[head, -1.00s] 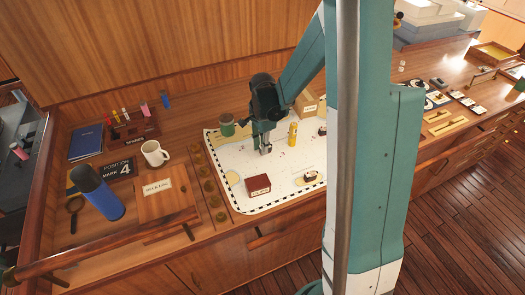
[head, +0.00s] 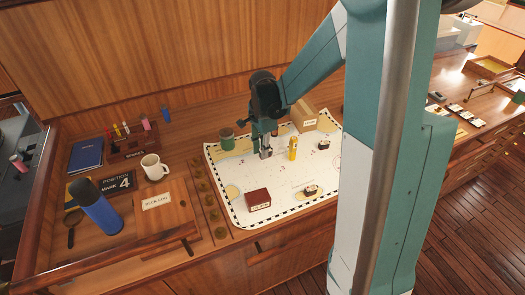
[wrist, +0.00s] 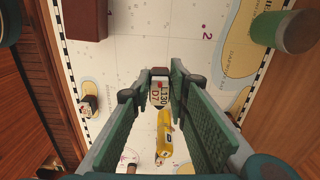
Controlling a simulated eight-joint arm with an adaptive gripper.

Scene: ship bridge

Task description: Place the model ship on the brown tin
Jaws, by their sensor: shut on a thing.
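My gripper (head: 266,153) is over the white chart, with its fingers pointing down. In the wrist view, its fingers (wrist: 158,86) are shut on a small pale piece with dark lettering (wrist: 160,95), apparently the model ship; its far end is dark brown. Most of its shape is hidden in the head view. The reddish-brown labelled box, seemingly the brown tin (head: 258,200), sits at the chart's front left, apart from my gripper. It also shows at the top left of the wrist view (wrist: 88,18). Its top looks clear in the head view.
A cardboard box (head: 303,115) is behind. Small dark-and-cream pieces (head: 311,191) stand on the chart (head: 285,172). A mug (head: 154,167) and blue flask (head: 97,206) are farther left.

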